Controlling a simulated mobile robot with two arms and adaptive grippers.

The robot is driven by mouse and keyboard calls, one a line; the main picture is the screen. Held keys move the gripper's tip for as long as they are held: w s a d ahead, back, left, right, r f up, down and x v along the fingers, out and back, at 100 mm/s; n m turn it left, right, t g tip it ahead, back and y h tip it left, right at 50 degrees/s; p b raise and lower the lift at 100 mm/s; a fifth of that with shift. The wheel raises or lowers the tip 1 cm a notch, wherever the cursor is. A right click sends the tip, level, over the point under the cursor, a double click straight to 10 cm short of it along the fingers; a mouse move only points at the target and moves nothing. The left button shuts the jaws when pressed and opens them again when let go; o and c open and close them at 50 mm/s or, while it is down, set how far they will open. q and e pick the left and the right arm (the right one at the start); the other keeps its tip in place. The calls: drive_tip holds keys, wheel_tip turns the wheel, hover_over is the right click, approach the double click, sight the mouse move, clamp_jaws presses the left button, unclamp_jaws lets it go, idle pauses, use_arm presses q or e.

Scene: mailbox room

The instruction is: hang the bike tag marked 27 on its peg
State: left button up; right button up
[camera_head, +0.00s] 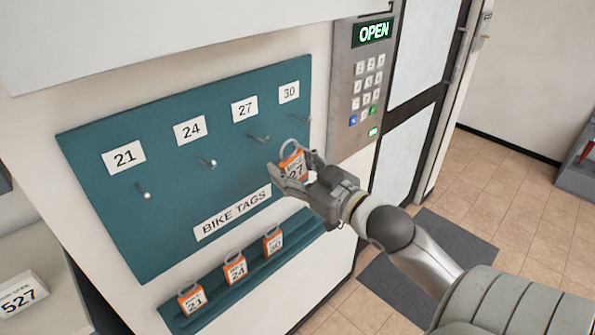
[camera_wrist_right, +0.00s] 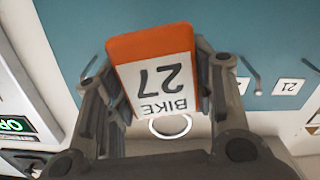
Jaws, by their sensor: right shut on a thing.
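The bike tag marked 27 (camera_head: 293,165) is orange with a white label and a wire loop at its top. My right gripper (camera_head: 290,173) is shut on it and holds it in front of the teal board (camera_head: 175,220), near its right side. In the right wrist view the tag (camera_wrist_right: 155,75) sits between both fingers of my right gripper (camera_wrist_right: 158,85), its loop below. The peg under the 27 label (camera_head: 258,138) is bare, up and left of the held tag in the head view. My left gripper is not in view.
Tags 21 (camera_head: 192,299), 24 (camera_head: 235,268) and 30 (camera_head: 273,241) stand on the ledge below the board. The pegs under labels 21 (camera_head: 143,191) and 24 (camera_head: 207,162) are bare. A keypad (camera_head: 362,90) reading OPEN is at the right.

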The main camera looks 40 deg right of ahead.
drive_tip(key=shift+w+a, duration=0.1)
drive_tip(key=shift+w, duration=0.95)
drive_tip(key=shift+w+a+f+b, duration=0.15)
drive_tip(key=shift+w+b, duration=0.2)
drive_tip(key=shift+w, duration=0.65)
drive_tip(key=shift+w+f+b, duration=0.15)
drive_tip(key=shift+w+b, duration=0.15)
drive_tip(key=shift+w, duration=0.7)
drive_tip(key=shift+w+a+f, duration=0.1)
drive_tip(key=shift+w+f, duration=0.35)
drive_tip(key=shift+w, duration=0.05)
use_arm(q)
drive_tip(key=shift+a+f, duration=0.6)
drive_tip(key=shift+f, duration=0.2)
use_arm(e)
drive_tip(key=shift+w+f, duration=0.2)
drive_tip(key=shift+f, duration=0.2)
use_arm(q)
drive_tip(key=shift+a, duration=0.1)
use_arm(e)
drive_tip(key=o, duration=1.1)
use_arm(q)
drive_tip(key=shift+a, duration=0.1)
